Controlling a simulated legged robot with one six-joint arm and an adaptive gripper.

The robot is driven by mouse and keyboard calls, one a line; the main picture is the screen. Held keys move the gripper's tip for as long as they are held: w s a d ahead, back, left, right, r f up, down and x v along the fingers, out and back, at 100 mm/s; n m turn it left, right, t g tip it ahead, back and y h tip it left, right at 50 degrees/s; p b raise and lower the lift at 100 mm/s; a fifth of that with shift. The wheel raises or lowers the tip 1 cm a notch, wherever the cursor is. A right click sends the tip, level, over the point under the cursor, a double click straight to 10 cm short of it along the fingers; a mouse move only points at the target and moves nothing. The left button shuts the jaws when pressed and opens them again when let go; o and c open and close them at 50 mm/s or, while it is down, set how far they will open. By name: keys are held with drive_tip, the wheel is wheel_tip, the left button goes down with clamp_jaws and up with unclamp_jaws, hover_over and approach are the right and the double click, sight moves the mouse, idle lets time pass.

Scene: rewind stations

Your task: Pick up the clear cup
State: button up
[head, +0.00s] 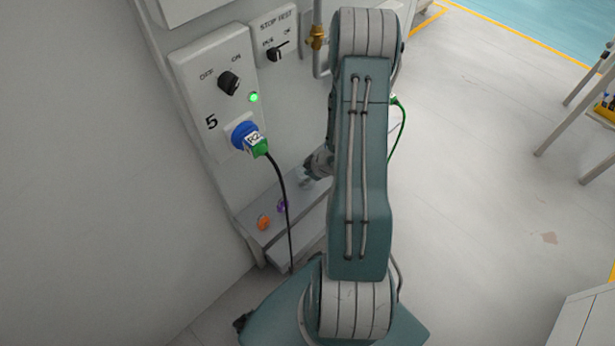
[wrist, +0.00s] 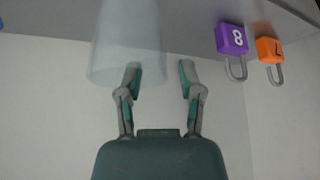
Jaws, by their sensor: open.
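The clear cup (wrist: 125,45) is a see-through, pale bluish shape in the upper left of the wrist view, and its top runs out of the picture. My gripper (wrist: 160,79) is open, with its two fingers apart and nothing seen held between them. The left fingertip overlaps the cup's lower edge in the picture; I cannot tell whether they touch. The right finger is clear of the cup. In the head view my arm covers most of the gripper, and I cannot make out the cup clearly.
A purple padlock (wrist: 232,39) marked 8 and an orange padlock (wrist: 269,49) are right of the cup. They also lie on the grey ledge (head: 300,222) below the panel (head: 215,85). A black cable (head: 282,195) hangs from the blue socket across the ledge. Open floor lies right.

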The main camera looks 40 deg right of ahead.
drive_tip(key=shift+x, duration=0.9)
clamp_jaws()
drive_tip(key=shift+r, duration=0.2)
